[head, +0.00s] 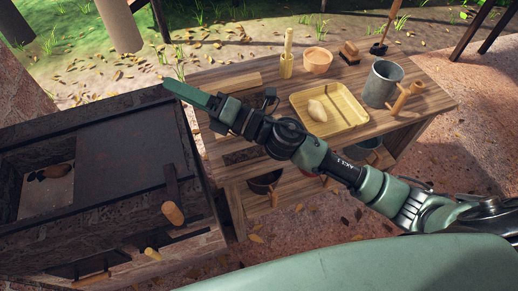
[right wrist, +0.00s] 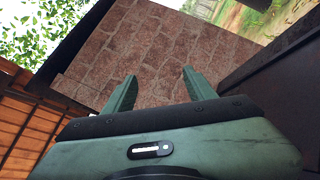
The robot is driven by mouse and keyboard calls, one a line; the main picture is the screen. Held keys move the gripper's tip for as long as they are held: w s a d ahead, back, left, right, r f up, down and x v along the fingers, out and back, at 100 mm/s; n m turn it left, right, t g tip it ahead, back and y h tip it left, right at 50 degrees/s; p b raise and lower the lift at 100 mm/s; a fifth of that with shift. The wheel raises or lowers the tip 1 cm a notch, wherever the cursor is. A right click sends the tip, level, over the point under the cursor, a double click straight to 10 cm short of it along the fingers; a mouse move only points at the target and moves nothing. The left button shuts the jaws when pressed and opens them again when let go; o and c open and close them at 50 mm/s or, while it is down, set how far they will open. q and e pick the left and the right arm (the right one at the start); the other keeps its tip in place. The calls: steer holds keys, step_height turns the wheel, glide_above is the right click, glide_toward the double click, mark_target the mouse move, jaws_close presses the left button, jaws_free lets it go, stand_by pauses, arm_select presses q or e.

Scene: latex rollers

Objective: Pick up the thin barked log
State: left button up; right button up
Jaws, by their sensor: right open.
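I cannot make out a clear thin barked log in either view. A small brown piece (head: 52,172) lies in the opening of the dark brick stove (head: 120,145); I cannot tell if it is a log. My right gripper (head: 172,88) reaches over the far right corner of the stove, at the edge of the table, with the arm crossing above the table. In the right wrist view its two green fingers (right wrist: 160,90) are apart with nothing between them, and a brick wall (right wrist: 155,55) stands beyond. My left gripper is not in view.
Wooden handles (head: 172,212) stick out at the stove's front.

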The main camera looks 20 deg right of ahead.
step_height(320, 180, down, 2)
steer(key=s+a+n+g+y, duration=0.1)
steer(key=s+a+n+g, duration=0.1)
steer(key=n+g, duration=0.5)
steer(key=n+g+h, duration=0.6)
steer(key=n+h, duration=0.3)
steer(key=n, duration=0.3)
glide_above(259, 150)
steer(key=a, duration=0.4)
steer(key=f, duration=1.4)
steer(key=shift+w+a+f, duration=0.15)
steer(key=shift+w, duration=0.05)
steer(key=d+h, duration=0.1)
steer(key=d, duration=0.1)
steer(key=d+f+n+h, duration=0.1)
steer(key=d, duration=0.2)
steer(key=d+h, duration=0.1)
steer(key=d, duration=0.2)
steer(key=shift+w+d+f+h, duration=0.1)
steer(key=shift+w+f+h, duration=0.2)
steer(key=shift+w+f, duration=0.05)
steer(key=p+x, duration=0.3)
steer(key=x, duration=0.4)
steer(key=shift+s, duration=0.1)
steer(key=shift+f, duration=0.3)
steer(key=shift+r, duration=0.1)
jaws_close()
